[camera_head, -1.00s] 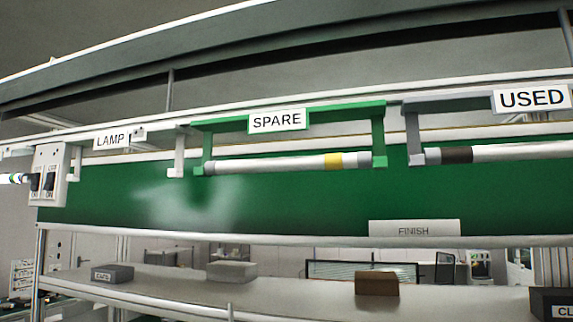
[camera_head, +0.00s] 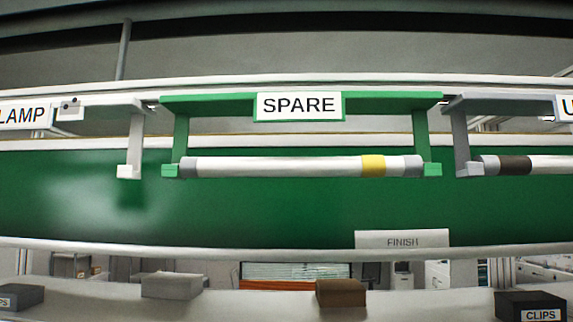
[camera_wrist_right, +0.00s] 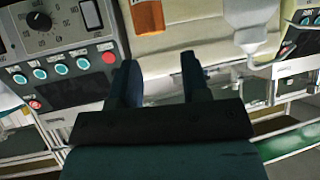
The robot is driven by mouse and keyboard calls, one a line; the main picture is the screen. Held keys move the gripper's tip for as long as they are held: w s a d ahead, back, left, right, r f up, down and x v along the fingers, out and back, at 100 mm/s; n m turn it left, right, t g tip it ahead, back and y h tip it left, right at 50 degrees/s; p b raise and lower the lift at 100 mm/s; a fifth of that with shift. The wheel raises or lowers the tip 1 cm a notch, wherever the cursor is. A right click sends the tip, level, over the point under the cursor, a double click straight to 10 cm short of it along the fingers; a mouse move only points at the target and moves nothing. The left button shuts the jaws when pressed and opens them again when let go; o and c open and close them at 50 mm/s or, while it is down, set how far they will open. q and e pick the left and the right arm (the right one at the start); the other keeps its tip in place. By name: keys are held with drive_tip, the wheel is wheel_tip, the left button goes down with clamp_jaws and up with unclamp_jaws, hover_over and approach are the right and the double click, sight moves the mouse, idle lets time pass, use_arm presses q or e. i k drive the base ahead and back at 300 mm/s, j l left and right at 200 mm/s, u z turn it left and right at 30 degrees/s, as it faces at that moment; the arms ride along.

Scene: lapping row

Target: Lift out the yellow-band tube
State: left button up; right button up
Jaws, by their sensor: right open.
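The yellow-band tube (camera_head: 290,167) lies level in the green SPARE holder (camera_head: 210,104) in the head view. It is white with grey end caps, and its yellow band is near the right end. Each end rests at a green hook of the holder. My right gripper (camera_wrist_right: 160,75) shows in the right wrist view, open and with nothing between its fingers. It is away from the tube, which is not in that view. My left gripper is in neither view.
A tube with a dark band (camera_head: 514,165) hangs in the grey holder to the right. The LAMP holder (camera_head: 130,140) at left looks empty. Below are a FINISH plate (camera_head: 402,240), a brown block (camera_head: 341,292) and a CLIPS box (camera_head: 530,307). A control panel (camera_wrist_right: 65,60) shows in the wrist view.

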sight(361, 167)
drive_tip(key=k+l, duration=0.2)
drive_tip(key=l, duration=0.15)
drive_tip(key=k+l, duration=0.15)
drive_tip(key=l, duration=0.2)
drive_tip(key=k+l, duration=0.2)
drive_tip(key=l+u, duration=0.05)
drive_tip(key=l, duration=0.1)
